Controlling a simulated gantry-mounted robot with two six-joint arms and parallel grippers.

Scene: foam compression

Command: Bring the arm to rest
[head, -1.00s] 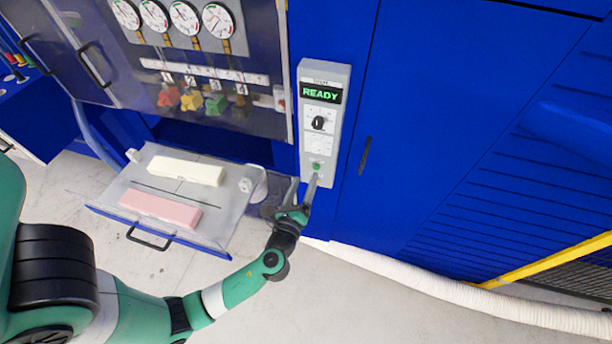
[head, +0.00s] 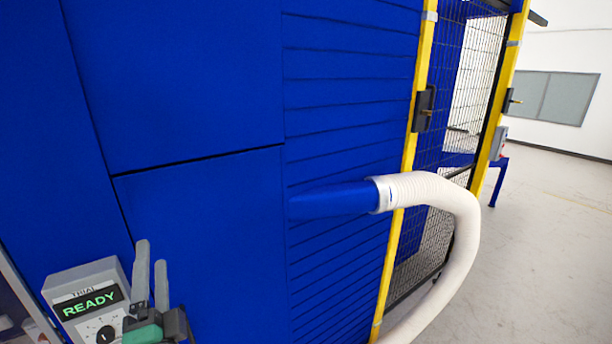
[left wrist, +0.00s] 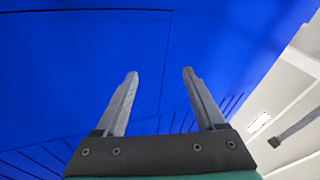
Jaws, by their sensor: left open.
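My left gripper (head: 152,275) shows at the lower left of the head view, with its two grey fingers pointing up. In the left wrist view its fingers (left wrist: 160,78) are spread apart with nothing between them. Beyond them is the blue machine panel (left wrist: 70,75). In the head view the gripper partly covers the right side of the grey control box (head: 90,270). The box display (head: 90,302) reads READY in green, and a black knob shows below it. I cannot tell whether the gripper touches the box. My right gripper is not in view.
Blue machine panels (head: 200,90) fill the left and middle. A white hose (head: 462,225) bends out from a blue spout (head: 335,200). A yellow-framed mesh fence (head: 405,180) stands right of it. Open floor (head: 540,260) lies at the far right.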

